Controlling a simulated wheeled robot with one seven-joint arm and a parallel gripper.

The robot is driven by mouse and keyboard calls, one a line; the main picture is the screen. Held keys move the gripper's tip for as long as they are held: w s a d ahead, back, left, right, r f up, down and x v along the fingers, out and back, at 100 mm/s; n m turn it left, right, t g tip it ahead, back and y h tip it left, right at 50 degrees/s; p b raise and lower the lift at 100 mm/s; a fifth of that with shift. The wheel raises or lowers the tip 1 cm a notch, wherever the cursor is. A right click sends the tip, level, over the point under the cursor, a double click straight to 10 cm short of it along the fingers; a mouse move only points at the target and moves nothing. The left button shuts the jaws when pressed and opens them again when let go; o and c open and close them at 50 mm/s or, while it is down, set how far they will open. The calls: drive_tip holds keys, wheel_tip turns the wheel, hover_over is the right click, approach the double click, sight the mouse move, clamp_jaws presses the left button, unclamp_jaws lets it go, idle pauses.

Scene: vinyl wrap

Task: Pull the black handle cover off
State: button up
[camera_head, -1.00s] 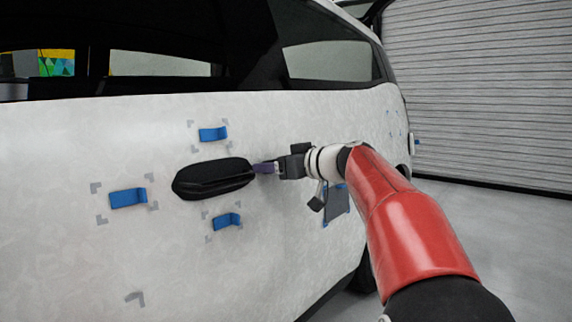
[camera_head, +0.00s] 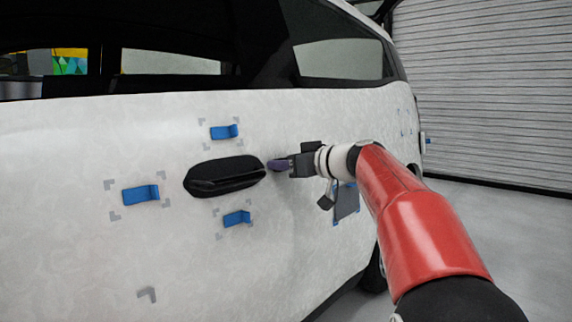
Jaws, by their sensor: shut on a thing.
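The long black handle (camera_head: 225,176) sits on the pale car door (camera_head: 60,245), level with my gripper. My gripper (camera_head: 292,165) is just right of the handle's right end. It is shut on a small dark purple piece (camera_head: 278,165), which points left toward the handle. A narrow gap shows between this piece and the handle's end. I cannot tell whether the purple piece is part of the handle cover. The fingertips are small and partly hidden at this angle.
Three blue tabs surround the handle: one above (camera_head: 224,131), one left (camera_head: 140,195), one below (camera_head: 236,218). Grey corner marks lie around them. A dark grey flat piece with blue tape (camera_head: 346,200) hangs below my wrist. A shutter door (camera_head: 480,90) stands behind.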

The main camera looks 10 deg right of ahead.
drive_tip(key=shift+s+d+r+b, duration=0.15)
drive_tip(key=shift+s+d+b, duration=0.25)
drive_tip(key=shift+s+b, duration=0.2)
idle(0.4)
drive_tip(key=b+v, duration=0.1)
drive_tip(key=v, duration=0.5)
drive_tip(key=shift+s+d+r, duration=0.15)
drive_tip(key=shift+s+d, duration=0.05)
drive_tip(key=shift+s, duration=0.1)
idle(0.6)
drive_tip(key=shift+x, duration=2.75)
drive_tip(key=shift+d, duration=0.1)
